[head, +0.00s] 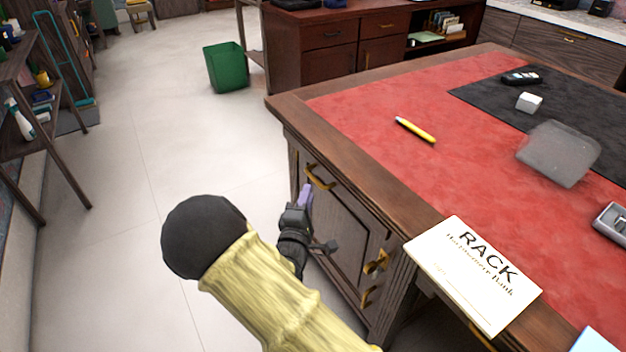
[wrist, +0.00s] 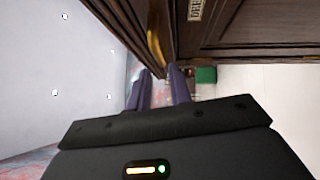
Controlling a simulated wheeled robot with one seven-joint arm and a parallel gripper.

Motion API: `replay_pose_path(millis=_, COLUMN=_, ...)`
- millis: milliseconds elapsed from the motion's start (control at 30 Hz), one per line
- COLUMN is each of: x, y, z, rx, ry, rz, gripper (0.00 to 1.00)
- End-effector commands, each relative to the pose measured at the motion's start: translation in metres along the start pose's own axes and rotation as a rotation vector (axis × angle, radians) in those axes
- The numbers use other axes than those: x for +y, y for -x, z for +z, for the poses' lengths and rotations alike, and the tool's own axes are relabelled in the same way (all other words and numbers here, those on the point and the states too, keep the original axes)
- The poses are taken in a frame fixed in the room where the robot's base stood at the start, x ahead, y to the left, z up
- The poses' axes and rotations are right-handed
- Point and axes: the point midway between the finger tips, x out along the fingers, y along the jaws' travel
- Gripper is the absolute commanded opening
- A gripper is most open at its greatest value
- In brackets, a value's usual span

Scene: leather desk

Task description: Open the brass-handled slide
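The desk's side has a dark wood front with a curved brass handle (head: 320,177) near its top left corner. A brass handle (wrist: 154,38) also shows in the wrist view, ahead of the fingers and against dark wood. My gripper (head: 306,194) is beside the desk front, close to the upper handle in the head view. In the wrist view its two purple fingers (wrist: 159,88) stand apart with nothing seen between them. Whether a finger touches the handle cannot be told. A small label plate (wrist: 195,9) is on the wood, partly cut off.
More brass fittings (head: 377,262) sit lower right on the desk side. A green bin (head: 226,68) stands behind; the floor at left is clear.

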Motion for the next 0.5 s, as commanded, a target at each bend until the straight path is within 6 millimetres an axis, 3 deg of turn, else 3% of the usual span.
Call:
replay_pose_path(millis=300, x=-0.001, y=-0.054, z=0.001, rx=-0.002, ry=-0.001, rz=0.003, gripper=0.21)
replay_pose_path(millis=500, x=0.000, y=-0.069, z=0.001, rx=-0.001, ry=0.001, rz=0.001, gripper=0.21)
